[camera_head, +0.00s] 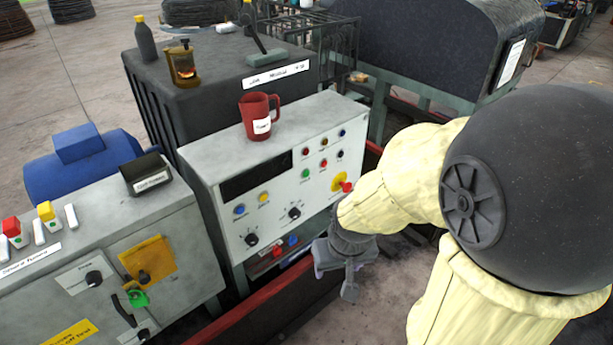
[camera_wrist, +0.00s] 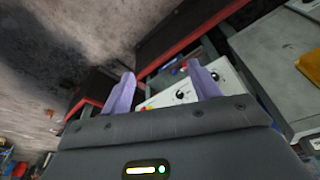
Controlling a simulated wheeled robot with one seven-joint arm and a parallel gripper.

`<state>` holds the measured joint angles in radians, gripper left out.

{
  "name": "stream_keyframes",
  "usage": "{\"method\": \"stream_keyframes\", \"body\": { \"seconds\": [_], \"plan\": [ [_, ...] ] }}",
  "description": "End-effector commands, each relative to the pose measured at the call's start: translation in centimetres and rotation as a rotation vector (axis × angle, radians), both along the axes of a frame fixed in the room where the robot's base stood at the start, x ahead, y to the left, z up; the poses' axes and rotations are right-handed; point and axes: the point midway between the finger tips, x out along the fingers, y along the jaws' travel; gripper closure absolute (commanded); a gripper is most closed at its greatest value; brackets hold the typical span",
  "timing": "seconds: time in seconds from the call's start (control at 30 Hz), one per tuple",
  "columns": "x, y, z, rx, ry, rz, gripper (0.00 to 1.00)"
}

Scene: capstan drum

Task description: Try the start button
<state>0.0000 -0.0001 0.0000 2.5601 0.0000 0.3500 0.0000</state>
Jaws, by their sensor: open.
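The white control box (camera_head: 290,201) has a front panel with several small coloured buttons and black knobs. A green button (camera_head: 305,174) sits in its upper middle. A red knob on a yellow plate (camera_head: 341,182) is at its right edge, beside my arm. I cannot read which button is marked start. My gripper (camera_head: 345,273) hangs low in front of the panel's right end, apart from it. In the wrist view my gripper (camera_wrist: 162,76) has its two purple fingers spread and empty, with part of the white panel (camera_wrist: 178,95) beyond them.
A red mug (camera_head: 259,117) stands on the control box. A grey cabinet (camera_head: 185,262) with a yellow plate and green key is at the left. A red-edged rail (camera_head: 240,317) runs below the panel.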

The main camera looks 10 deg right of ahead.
Motion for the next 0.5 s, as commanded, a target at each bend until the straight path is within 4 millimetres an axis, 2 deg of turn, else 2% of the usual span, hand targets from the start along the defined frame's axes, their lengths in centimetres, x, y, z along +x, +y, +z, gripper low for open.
{"method": "stream_keyframes", "body": {
  "seconds": [0.17, 0.4, 0.47, 0.5],
  "plan": [
    [0.00, 0.00, 0.00, 0.000, 0.000, 0.000, 0.41],
    [0.00, 0.00, 0.00, 0.000, 0.000, 0.000, 0.88],
    [0.00, 0.00, 0.00, 0.000, 0.000, 0.000, 0.99],
    [0.00, 0.00, 0.00, 0.000, 0.000, 0.000, 1.00]
  ]
}}
